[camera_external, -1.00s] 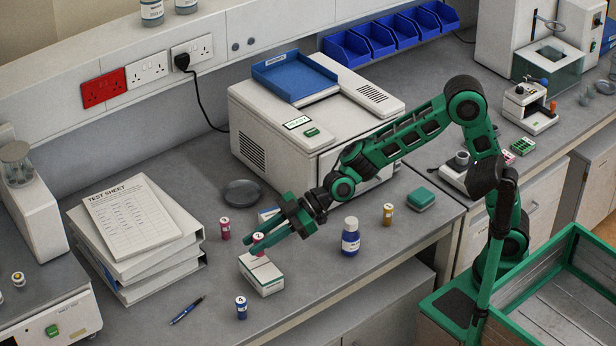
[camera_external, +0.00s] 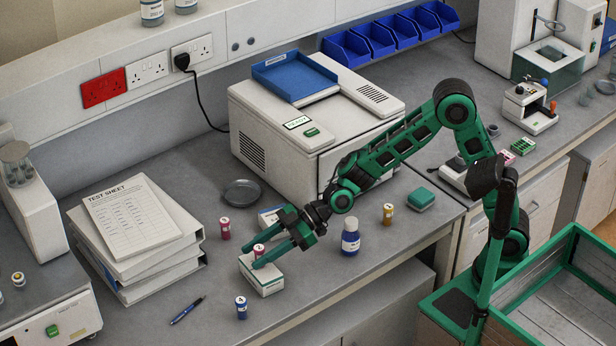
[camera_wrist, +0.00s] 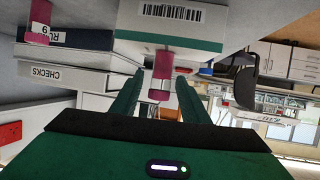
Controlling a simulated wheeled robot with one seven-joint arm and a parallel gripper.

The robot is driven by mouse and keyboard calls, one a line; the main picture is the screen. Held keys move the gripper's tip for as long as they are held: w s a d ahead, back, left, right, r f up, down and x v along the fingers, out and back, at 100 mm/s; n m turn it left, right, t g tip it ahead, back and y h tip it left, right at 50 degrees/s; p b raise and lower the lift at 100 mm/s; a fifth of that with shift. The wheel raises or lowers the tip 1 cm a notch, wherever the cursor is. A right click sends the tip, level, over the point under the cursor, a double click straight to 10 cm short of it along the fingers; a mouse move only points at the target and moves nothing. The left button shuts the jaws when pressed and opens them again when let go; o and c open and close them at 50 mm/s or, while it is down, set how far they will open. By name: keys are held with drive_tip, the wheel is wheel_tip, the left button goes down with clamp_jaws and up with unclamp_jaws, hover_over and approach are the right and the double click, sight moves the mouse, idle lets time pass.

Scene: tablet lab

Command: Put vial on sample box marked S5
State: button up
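A red-capped vial (camera_external: 259,248) with a pale label stands upright on the white sample box with a green band (camera_external: 262,282). The box mark cannot be read. In the wrist view, which looks upside down, the vial (camera_wrist: 161,75) meets the box (camera_wrist: 170,20), which shows a barcode. My gripper (camera_external: 254,255) is open, with one finger on each side of the vial and visible gaps between the fingers and the vial. It also shows in the wrist view (camera_wrist: 158,92).
Nearby stand another red vial (camera_external: 225,229), a blue vial (camera_external: 241,308), a yellow vial (camera_external: 388,213) and a blue bottle (camera_external: 350,238). A second white box (camera_external: 268,213) is partly hidden behind my gripper. Stacked binders (camera_external: 160,265) stand left; a pen (camera_external: 187,310) lies in front.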

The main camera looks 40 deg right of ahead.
drive_tip(key=shift+r, duration=0.1)
drive_tip(key=d+r, duration=0.4)
drive_tip(key=r, duration=0.5)
drive_tip(key=shift+s+d, duration=0.25)
drive_tip(key=shift+s, duration=0.2)
